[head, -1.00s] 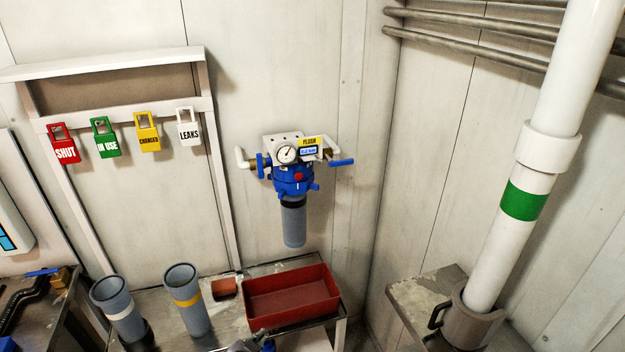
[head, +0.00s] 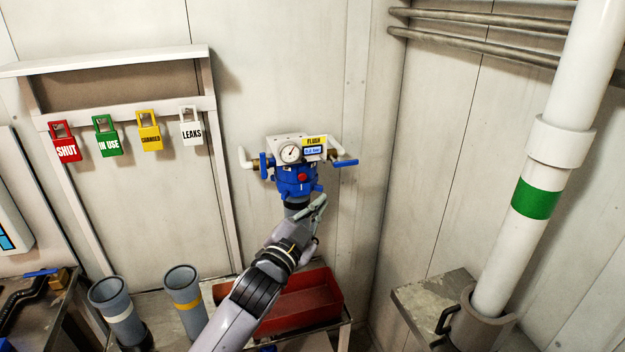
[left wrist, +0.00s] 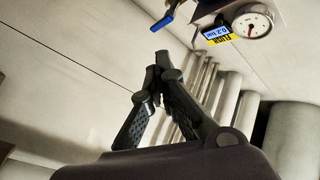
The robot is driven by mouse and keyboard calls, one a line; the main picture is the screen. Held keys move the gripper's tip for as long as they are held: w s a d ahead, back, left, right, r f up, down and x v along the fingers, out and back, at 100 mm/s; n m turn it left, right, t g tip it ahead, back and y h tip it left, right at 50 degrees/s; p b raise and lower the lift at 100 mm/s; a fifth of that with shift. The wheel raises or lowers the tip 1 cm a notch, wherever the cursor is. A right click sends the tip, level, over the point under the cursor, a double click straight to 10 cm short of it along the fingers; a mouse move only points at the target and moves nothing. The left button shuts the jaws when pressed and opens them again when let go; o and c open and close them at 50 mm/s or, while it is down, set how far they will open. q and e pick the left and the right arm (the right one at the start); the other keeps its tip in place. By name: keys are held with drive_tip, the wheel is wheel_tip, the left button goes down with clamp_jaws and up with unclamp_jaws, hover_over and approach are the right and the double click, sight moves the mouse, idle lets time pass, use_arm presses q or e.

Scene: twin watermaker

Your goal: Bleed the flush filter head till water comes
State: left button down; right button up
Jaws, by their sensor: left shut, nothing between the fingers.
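The blue flush filter head (head: 296,182) is mounted on the wall with a red button (head: 302,177) on its front. Above it are a round gauge (head: 290,153), a yellow FLUSH label (head: 313,141) and a small display (head: 313,151). In the left wrist view the display (left wrist: 217,33) seems to read 0.2 bar, beside the gauge (left wrist: 252,26). My left gripper (head: 320,203) is shut and empty, just below and right of the head; contact cannot be told. It hides most of the grey filter bowl. Its fingertips (left wrist: 161,62) meet in the left wrist view. My right gripper is not seen.
Blue valve handles sit left (head: 263,166) and right (head: 346,163) of the head. A red tray (head: 325,295) stands on the bench below, partly behind my arm. Two grey cartridges (head: 118,308) (head: 184,296) stand left. Coloured tags hang on the rack. A white pipe (head: 520,240) rises at right.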

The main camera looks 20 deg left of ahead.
sight(302, 177)
use_arm(q)
drive_tip(key=shift+d+r, duration=0.15)
drive_tip(key=shift+r, duration=0.25)
drive_tip(key=shift+w+a+b, duration=0.3)
drive_tip(key=shift+w+a, duration=0.55)
drive_tip(key=shift+w, duration=0.35)
drive_tip(key=shift+w+a+b, duration=0.25)
drive_tip(key=shift+w+a, duration=0.55)
drive_tip(key=shift+w, duration=0.4)
drive_tip(key=shift+w+a+b, duration=0.3)
drive_tip(key=shift+w+a, duration=0.55)
drive_tip(key=shift+w, duration=0.35)
drive_tip(key=shift+w, duration=0.1)
drive_tip(key=shift+w+a, duration=0.25)
